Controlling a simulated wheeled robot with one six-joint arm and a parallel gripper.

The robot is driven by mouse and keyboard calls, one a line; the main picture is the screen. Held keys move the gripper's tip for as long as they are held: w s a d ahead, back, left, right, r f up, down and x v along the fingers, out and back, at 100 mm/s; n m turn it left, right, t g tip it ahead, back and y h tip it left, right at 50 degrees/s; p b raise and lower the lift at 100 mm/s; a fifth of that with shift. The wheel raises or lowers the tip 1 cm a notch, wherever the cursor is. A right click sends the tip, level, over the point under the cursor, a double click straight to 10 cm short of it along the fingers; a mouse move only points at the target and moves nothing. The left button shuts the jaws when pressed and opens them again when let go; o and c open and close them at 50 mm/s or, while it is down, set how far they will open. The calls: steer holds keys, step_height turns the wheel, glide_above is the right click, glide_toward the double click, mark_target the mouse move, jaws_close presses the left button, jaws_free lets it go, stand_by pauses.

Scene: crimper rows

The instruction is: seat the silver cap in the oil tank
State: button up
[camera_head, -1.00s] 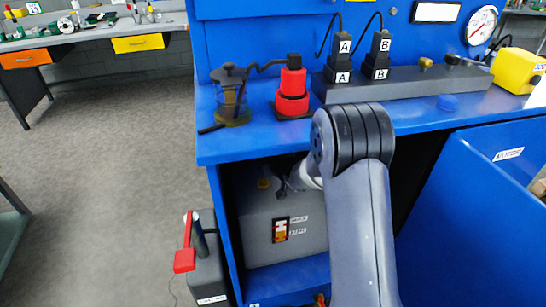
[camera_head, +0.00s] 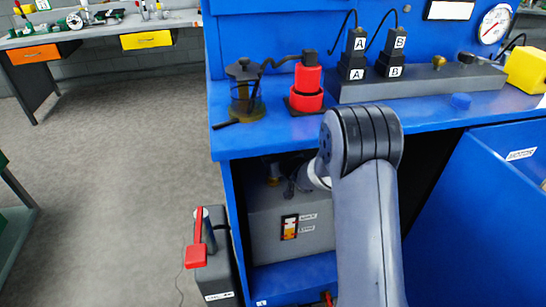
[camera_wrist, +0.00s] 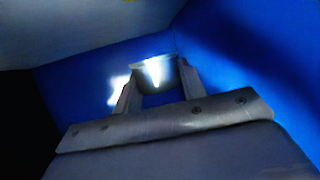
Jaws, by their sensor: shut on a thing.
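The grey oil tank (camera_head: 262,236) stands inside the blue cabinet, below the worktop. A small dull, brownish round part (camera_head: 273,172) shows above the tank's top, left of my gripper (camera_head: 293,184). I cannot tell whether it is the tank's neck or the held cap. My arm hides part of the gripper and the tank's right side. In the wrist view my gripper (camera_wrist: 157,80) is shut on the silver cap (camera_wrist: 155,70), which shines brightly between the fingertips. The tank's opening is not clear in the wrist view.
The blue worktop (camera_head: 240,145) overhangs the tank closely. Above stand a glass jar (camera_head: 247,97) and a red bottle-shaped part (camera_head: 307,85). The open blue door (camera_head: 480,220) is at right. A grey box with a red lever (camera_head: 198,240) stands outside at left.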

steer(key=shift+f+b, duration=1.7)
steer(key=shift+f, duration=0.65)
steer(key=shift+f+b, duration=1.15)
steer(key=shift+f, duration=0.45)
steer(key=o, duration=1)
steer(key=shift+r, duration=0.1)
steer(key=p+v, duration=0.1)
steer(key=v, duration=0.9)
steer(key=shift+s+d+r, duration=0.2)
steer(key=shift+s, duration=0.1)
